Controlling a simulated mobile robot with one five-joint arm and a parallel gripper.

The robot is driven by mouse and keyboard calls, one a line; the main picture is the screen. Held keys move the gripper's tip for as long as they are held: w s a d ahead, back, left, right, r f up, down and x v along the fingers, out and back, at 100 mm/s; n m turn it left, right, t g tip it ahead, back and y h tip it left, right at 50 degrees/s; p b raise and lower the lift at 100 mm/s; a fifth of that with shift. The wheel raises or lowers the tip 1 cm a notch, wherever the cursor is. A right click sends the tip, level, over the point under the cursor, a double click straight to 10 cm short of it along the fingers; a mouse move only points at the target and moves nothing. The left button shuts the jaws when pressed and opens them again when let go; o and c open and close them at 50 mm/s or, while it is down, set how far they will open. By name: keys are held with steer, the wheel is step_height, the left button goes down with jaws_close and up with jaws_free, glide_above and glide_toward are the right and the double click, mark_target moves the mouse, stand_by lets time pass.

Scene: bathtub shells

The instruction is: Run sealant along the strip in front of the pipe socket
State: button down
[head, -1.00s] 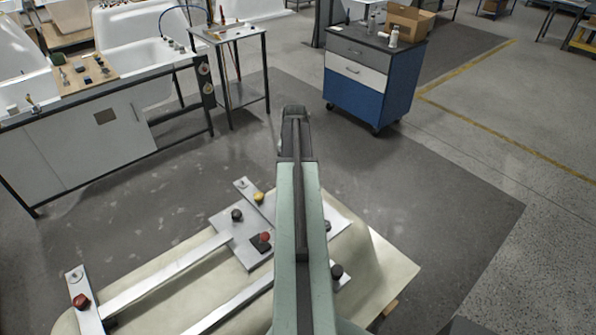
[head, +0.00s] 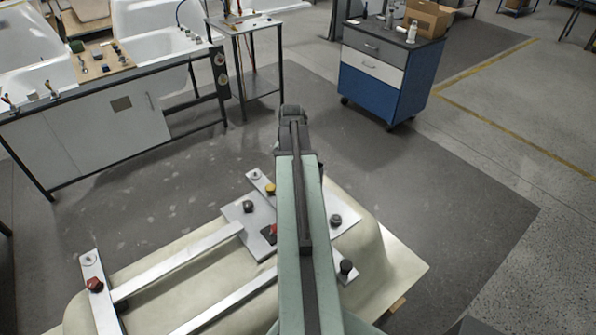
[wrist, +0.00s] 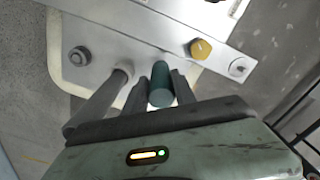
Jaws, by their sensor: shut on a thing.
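My gripper (wrist: 160,86) reaches up from the bottom of the wrist view, its dark fingers shut around a dark green cylinder (wrist: 161,92). In the head view, my arm hides the held thing. A cream upturned shell (head: 388,265) bears a metal frame (head: 180,262) with a yellow knob (head: 270,189). I cannot pick out the pipe socket or its strip.
Black knobs (head: 335,220) and a red knob (head: 94,284) stand up from the frame. A bench with white tubs (head: 100,135) is at the left, a small table (head: 243,22) at the back. A blue cabinet (head: 370,95) stands back right. The floor between is clear.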

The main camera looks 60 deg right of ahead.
steer(key=shift+a, duration=0.3)
steer(key=shift+r, duration=0.1)
step_height(320, 180, up, 6)
steer(key=p, duration=0.6)
steer(key=shift+d, duration=0.1)
step_height(320, 180, up, 3)
steer(key=p, duration=0.3)
steer(key=shift+r, duration=0.1)
